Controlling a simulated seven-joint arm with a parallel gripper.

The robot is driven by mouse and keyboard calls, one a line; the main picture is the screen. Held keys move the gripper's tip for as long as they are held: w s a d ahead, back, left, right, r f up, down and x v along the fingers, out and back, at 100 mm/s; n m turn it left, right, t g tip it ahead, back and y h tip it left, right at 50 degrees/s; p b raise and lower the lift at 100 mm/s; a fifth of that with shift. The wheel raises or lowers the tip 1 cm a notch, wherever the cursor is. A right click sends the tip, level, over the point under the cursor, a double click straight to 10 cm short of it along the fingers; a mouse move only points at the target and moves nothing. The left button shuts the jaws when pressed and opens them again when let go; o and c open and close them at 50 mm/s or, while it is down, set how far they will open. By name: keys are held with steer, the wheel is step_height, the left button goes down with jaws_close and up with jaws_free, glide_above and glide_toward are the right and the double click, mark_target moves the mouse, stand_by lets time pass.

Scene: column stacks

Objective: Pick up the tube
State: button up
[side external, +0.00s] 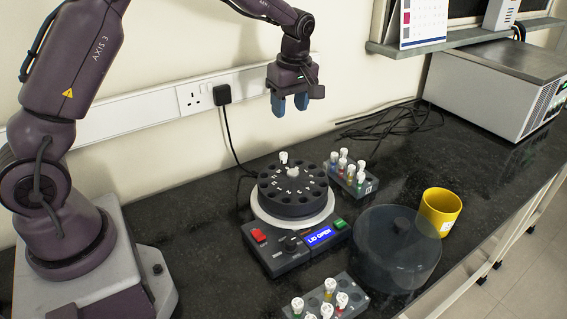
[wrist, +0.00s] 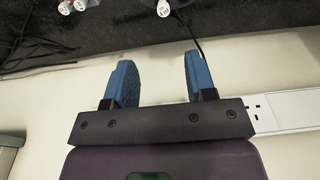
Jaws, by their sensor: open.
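One white-capped tube (side external: 284,157) stands in the dark, numbered rotor (side external: 292,200) of the centrifuge, at its far edge. More capped tubes stand in the back rack (side external: 351,184) and in the front rack (side external: 345,308), so the frames alone do not show which tube is meant. My gripper (side external: 290,105) is open and empty, high above the bench and well above the rotor. In the wrist view my gripper (wrist: 158,60) shows two blue fingers spread apart with nothing between them. White caps (wrist: 163,8) show at the top edge there; their holder is cut off.
The centrifuge's display (side external: 320,236) reads "LID OPEN". A clear grey lid (side external: 395,250) lies on the bench to its right, beside a yellow mug (side external: 440,210). Black cables (side external: 395,122) lie near the wall. A grey instrument (side external: 500,80) stands back right.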

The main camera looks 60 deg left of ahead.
mark_target(284, 154)
steer(key=f, duration=0.4)
steer(key=f+n, duration=0.1)
steer(key=f, duration=0.3)
steer(key=a+f+n, duration=0.1)
steer(key=f, duration=0.4)
steer(key=shift+s+a, duration=0.1)
steer(key=shift+s, duration=0.25)
jaws_close()
